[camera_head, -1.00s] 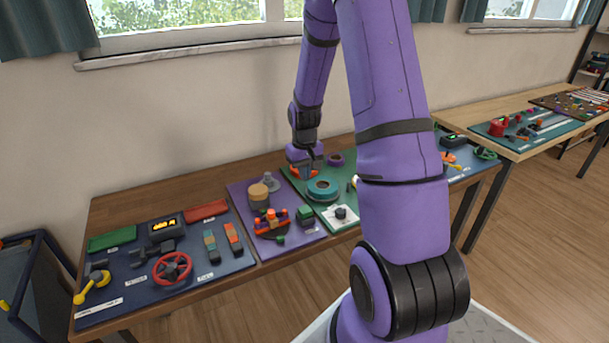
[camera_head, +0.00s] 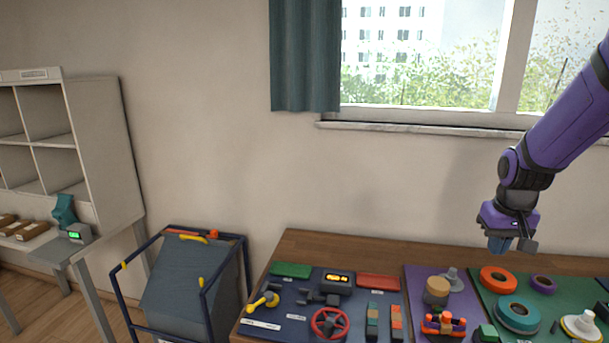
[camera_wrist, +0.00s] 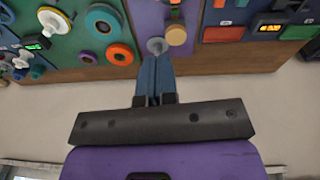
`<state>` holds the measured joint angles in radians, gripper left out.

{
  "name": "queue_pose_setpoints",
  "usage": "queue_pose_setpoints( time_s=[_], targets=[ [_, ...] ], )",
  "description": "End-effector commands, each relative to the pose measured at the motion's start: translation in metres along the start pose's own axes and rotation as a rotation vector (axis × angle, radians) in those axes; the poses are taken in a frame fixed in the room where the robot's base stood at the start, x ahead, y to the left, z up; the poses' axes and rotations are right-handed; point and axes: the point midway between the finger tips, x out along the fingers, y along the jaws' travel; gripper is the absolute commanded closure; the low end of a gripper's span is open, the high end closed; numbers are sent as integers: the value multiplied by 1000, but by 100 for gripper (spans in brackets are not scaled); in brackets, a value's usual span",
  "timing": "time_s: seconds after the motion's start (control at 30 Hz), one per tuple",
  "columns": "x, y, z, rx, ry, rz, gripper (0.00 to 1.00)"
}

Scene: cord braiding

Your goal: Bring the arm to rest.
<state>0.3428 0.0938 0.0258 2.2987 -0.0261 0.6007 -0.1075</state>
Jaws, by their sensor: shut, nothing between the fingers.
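My gripper (camera_head: 504,243) hangs at the end of my purple arm, above the back part of the wooden table (camera_head: 300,243) and in front of the wall. It is apart from everything on the table. In the wrist view my gripper (camera_wrist: 153,100) has its blue fingers together with nothing between them. Beyond the fingertips in that view are a grey knob (camera_wrist: 157,46) and a tan round block (camera_wrist: 176,36).
Below the arm lie a purple board (camera_head: 419,288) and a green board (camera_head: 561,301) with an orange ring (camera_head: 498,280) and a teal ring (camera_head: 517,314). A dark blue board (camera_head: 286,323) holds a red wheel (camera_head: 330,323). A cart (camera_head: 187,285) and shelf (camera_head: 97,130) stand left.

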Motion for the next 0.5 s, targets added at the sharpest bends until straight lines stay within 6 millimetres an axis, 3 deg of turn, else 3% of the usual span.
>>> queue_pose_setpoints(
  time_s=[0.03,0.2,0.5],
  targets=[
    [-17,-9,6,-12,22,1,100],
    [-64,-32,31,-41,78,-3,100],
    [-131,-65,89,-94,175,-24,100]
  ],
)
